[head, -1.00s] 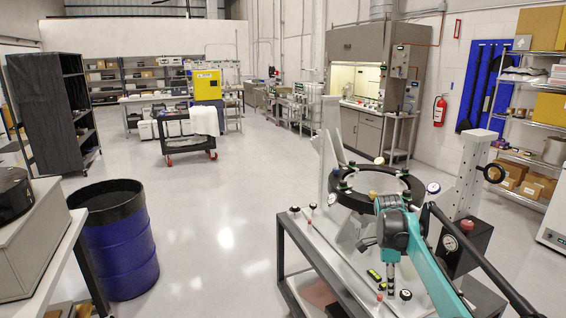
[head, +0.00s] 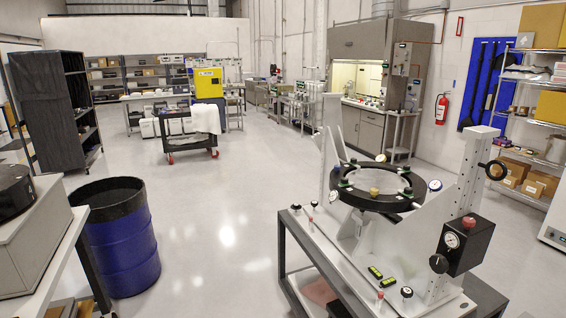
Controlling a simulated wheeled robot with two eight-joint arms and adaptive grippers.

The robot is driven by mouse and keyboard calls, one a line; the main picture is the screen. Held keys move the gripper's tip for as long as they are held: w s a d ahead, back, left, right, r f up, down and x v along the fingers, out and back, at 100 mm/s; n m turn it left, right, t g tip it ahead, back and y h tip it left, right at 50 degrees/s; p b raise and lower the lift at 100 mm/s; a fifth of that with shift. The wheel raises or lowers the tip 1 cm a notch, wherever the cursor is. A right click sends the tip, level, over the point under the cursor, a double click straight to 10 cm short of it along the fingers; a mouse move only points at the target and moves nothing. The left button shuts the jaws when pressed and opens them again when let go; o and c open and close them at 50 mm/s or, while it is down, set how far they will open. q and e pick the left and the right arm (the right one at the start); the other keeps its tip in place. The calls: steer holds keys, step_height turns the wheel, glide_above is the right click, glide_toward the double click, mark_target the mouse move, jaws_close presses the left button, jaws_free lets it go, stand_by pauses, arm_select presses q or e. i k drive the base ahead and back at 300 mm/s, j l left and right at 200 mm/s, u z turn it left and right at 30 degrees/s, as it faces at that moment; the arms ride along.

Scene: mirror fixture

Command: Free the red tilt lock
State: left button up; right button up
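The mirror fixture stands on a dark-framed cart at the right. Its black ring (head: 382,203) lies roughly level between a white left upright (head: 331,150) and a white right upright (head: 470,165). A red knob (head: 469,223) sits on top of a black box (head: 466,248) with a dial on the right upright. A small red-topped pin (head: 380,297) stands on the white base plate near its front edge. I cannot tell which red part is the tilt lock. Neither of my grippers is in view.
Black-topped knobs (head: 407,293) and two small green-lit level-like bars (head: 375,272) are on the base plate. A blue drum (head: 120,245) stands at the left. The floor between drum and cart is clear. Shelves (head: 530,145) stand behind the fixture at right.

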mark_target(468, 222)
steer(key=z, duration=1.3)
